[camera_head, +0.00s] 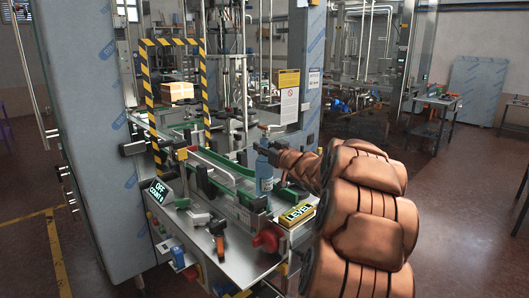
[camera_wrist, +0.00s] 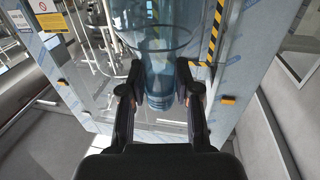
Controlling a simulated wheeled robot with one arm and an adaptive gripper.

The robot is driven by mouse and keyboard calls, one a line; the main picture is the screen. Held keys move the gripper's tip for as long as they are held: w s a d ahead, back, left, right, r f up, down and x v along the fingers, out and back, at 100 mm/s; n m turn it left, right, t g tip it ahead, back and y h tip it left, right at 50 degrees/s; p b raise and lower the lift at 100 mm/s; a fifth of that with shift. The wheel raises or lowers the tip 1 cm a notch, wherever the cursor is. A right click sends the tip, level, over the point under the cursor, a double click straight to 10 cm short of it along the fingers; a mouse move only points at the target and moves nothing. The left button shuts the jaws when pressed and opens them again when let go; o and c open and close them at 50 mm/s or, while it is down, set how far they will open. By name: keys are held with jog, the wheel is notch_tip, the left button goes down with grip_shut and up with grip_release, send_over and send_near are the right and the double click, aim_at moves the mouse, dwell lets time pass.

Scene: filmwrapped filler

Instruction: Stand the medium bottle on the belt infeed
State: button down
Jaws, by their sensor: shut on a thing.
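The blue, see-through bottle (camera_head: 264,175) is upright at the near end of the conveyor in the head view. It also shows in the wrist view (camera_wrist: 158,50), running up between the two fingers. My gripper (camera_head: 271,151) is shut on the bottle at its upper part; in the wrist view my gripper (camera_wrist: 160,90) has a finger on each side of it. The green-edged conveyor belt (camera_head: 222,172) runs back from there. Whether the bottle's base touches the belt cannot be told.
A yellow LEVEL box (camera_head: 297,214) and a red knob (camera_head: 267,240) are at the front right of the machine. Hand tools (camera_head: 214,228) lie on the metal shelf. A black-and-yellow striped frame (camera_head: 150,100) and a cardboard box (camera_head: 177,91) stand farther back.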

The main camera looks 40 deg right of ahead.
jog(key=shift+f, duration=0.75)
jog(key=c, duration=0.8)
grip_release()
jog(key=shift+c, duration=0.2)
jog(key=b+v, duration=0.2)
jog(key=v, duration=1)
jog(key=shift+b, duration=0.35)
jog(key=shift+s, duration=0.1)
